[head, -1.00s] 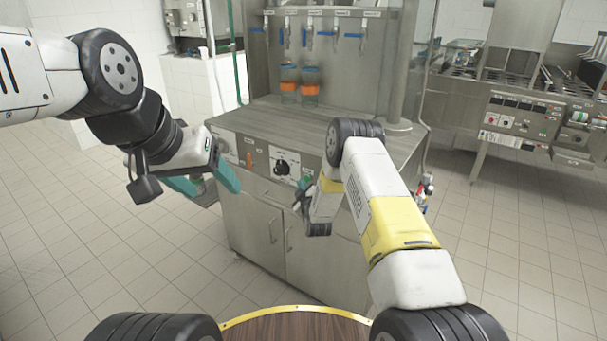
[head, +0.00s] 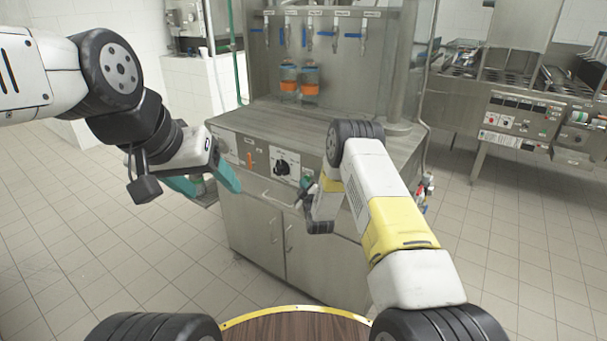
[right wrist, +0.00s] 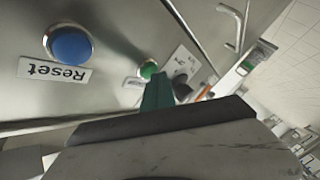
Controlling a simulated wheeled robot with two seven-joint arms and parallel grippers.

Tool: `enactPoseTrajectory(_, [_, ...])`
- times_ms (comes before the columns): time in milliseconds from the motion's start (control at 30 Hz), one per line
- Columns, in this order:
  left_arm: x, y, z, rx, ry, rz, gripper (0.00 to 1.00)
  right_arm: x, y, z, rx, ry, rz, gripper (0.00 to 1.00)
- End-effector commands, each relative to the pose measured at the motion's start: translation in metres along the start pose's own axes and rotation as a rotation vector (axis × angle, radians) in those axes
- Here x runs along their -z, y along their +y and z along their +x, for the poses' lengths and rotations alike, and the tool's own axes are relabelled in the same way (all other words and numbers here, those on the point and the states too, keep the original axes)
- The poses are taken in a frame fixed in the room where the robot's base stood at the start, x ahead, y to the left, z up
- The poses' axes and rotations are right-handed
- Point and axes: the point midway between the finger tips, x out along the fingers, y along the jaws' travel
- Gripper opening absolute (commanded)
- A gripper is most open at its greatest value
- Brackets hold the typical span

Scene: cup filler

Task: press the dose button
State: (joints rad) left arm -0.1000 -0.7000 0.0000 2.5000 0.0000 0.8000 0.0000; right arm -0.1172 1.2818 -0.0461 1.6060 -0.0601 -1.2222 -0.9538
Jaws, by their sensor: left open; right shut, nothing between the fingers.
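In the right wrist view a round green button (right wrist: 148,70) sits on the steel front panel; its label is mostly hidden, so I cannot read whether it says dose. My right gripper (right wrist: 157,90) is shut and empty, its teal tip just in front of the green button. I cannot tell whether it touches. A blue button (right wrist: 69,45) labelled Reset lies to the left. In the head view my right gripper (head: 305,186) is at the counter's front panel, partly hidden by my arm. My left gripper (head: 206,182) is open and empty, left of the panel.
A black knob (head: 282,168) and an orange handle (head: 250,160) are on the same panel. Two containers with orange bands, a left one (head: 289,87) and a right one (head: 310,88), stand below blue-handled taps. The countertop (head: 270,120) is otherwise mostly clear.

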Motion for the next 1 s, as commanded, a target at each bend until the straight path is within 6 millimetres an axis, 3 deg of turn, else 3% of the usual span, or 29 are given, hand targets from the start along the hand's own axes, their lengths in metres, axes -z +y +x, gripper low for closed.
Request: enactPoseTrajectory(1000, [0.000,0.000,0.000,0.000,0.000,0.000,0.64,0.009,-0.008,-0.012,0.000,0.000,0.000,0.00])
